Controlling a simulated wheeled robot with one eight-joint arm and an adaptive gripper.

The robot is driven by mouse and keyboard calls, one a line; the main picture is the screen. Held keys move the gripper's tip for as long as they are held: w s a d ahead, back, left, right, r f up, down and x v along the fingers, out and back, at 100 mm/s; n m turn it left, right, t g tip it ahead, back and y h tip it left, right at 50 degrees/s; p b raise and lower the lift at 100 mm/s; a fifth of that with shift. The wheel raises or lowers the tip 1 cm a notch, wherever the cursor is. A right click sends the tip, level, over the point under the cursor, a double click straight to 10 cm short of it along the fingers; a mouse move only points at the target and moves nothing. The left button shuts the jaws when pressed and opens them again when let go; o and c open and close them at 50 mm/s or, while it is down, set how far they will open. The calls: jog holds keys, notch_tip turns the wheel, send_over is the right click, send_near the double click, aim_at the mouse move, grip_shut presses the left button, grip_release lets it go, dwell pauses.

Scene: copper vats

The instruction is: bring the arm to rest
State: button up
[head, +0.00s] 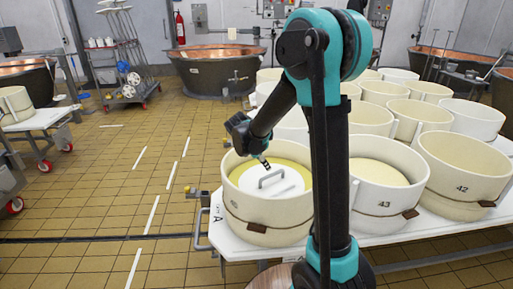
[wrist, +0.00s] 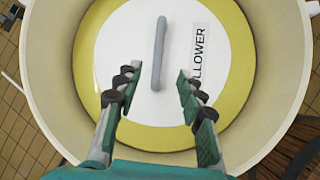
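My gripper (head: 264,163) hangs over a cream round mould at the front left of the table. In the wrist view my gripper (wrist: 156,88) is open, with its two fingers apart and nothing between the tips. A white disc lid (head: 284,186) lies inside the mould (head: 262,228) on a yellow round surface. The disc (wrist: 120,55) has a grey bar handle (wrist: 158,50) and a label reading "LLOWER", partly hidden by a finger. The handle lies just beyond the fingertips; the gap in height cannot be told. My arm hides part of the mould's right side.
More moulds stand close on the white table (head: 235,243), including ones marked 43 (head: 384,205) and 42 (head: 460,183). A copper vat (head: 215,70) stands behind. A wheeled rack (head: 118,60) and a side table (head: 40,119) are left. The tiled floor between is clear.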

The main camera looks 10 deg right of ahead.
jog(key=s+d+r+m+t+y, duration=0.15)
jog(key=s+d+m, duration=0.25)
jog(key=s+m, duration=0.5)
jog(key=s+d+r+m+t+y, duration=0.1)
jog(key=s+d+r+m+y, duration=0.3)
jog(key=m, duration=0.9)
jog(key=s+f+g, duration=0.2)
jog(key=s+f, duration=0.7)
jog(key=s, duration=0.5)
jog(key=shift+a+f+h, duration=0.25)
jog(key=shift+a+h, duration=0.1)
